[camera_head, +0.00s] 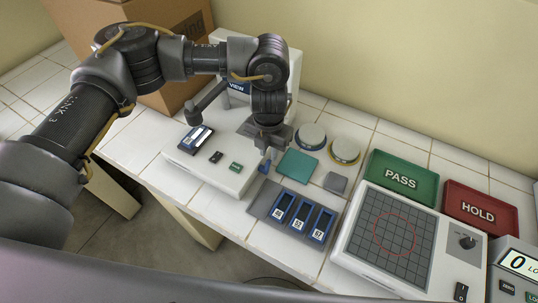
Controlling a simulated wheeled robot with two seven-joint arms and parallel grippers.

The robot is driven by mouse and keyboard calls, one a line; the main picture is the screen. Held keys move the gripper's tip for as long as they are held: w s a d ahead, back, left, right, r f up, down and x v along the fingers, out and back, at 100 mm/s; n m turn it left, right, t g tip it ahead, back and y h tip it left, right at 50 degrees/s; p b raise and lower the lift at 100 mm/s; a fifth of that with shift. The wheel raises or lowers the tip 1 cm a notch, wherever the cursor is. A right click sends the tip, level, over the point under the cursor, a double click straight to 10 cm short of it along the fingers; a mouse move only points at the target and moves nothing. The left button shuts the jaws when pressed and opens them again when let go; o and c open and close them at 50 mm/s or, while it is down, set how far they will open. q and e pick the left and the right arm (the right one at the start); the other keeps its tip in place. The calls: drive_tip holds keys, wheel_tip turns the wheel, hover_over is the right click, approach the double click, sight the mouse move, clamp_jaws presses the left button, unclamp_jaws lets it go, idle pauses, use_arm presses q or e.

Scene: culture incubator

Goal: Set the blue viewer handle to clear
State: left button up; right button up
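The viewer is a white machine with a blue "VIEW" label (238,87) on its upright back and a low base (205,172) in front. A small blue piece (265,167), which looks like the viewer handle, shows at the right side of the base. My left gripper (264,149) points down just above this blue piece, close to it. Whether the fingers touch it, and whether they are open or shut, I cannot tell. The handle's upper part may be hidden by the gripper. My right gripper is not in view.
A blue-framed slot rack (257,207), a teal pad (298,165), two round lidded dishes (311,136) (343,150) and a grey block (335,183) stand right of the viewer. Farther right are a gridded plate device (352,248), a green PASS tray (377,172) and a red HOLD tray (456,190). A cardboard box (165,98) stands behind.

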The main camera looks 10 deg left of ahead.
sight(269, 161)
use_arm(q)
wheel_tip(269, 161, down, 3)
drive_tip(key=shift+s+p, duration=0.15)
drive_tip(key=shift+p, duration=0.15)
drive_tip(key=shift+f, duration=0.4)
drive_tip(key=shift+a, duration=0.1)
drive_tip(key=shift+c, duration=0.4)
clamp_jaws()
drive_tip(key=t+b, duration=0.1)
drive_tip(key=s+t+h+b, duration=0.1)
drive_tip(key=shift+s+a+f+t, duration=0.15)
drive_tip(key=shift+a+t, duration=0.1)
drive_tip(key=shift+t, duration=0.15)
drive_tip(key=shift+s+a+t+h+b, duration=0.1)
drive_tip(key=shift+s+t+h+b, duration=0.25)
drive_tip(key=shift+t+b, duration=0.4)
drive_tip(key=shift+w+r, duration=0.1)
drive_tip(key=shift+r, duration=0.15)
